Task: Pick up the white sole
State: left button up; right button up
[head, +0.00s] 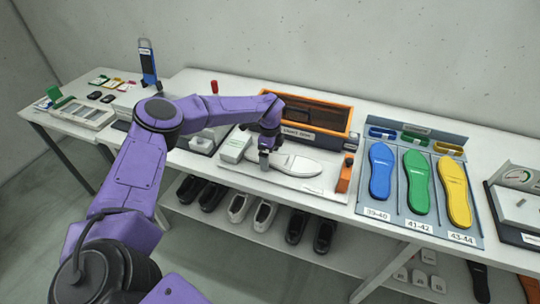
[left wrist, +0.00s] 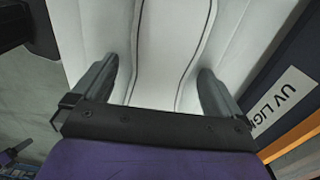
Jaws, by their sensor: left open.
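The white sole (head: 305,168) lies flat on a pale board on the table, in front of the orange-rimmed box. My left gripper (head: 264,162) points down over the sole's left end in the head view. In the left wrist view its two fingers (left wrist: 157,70) are spread apart. A white surface with dark curved outlines (left wrist: 172,45), which looks like the sole, runs between them. I cannot tell whether either finger touches it. The gripper hides part of the sole's left end. My right gripper is not in view.
The UV light box (head: 335,118) stands just behind the sole. A white box (head: 236,147) stands left of my left gripper, and an orange item (head: 344,173) right of the sole. A rack (head: 400,205) holds blue, green and yellow insoles. Shoes stand on the shelf below.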

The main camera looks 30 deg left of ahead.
pick_arm(q)
jog(key=shift+s, duration=0.1)
jog(key=shift+c, duration=0.3)
jog(key=c, duration=1.2)
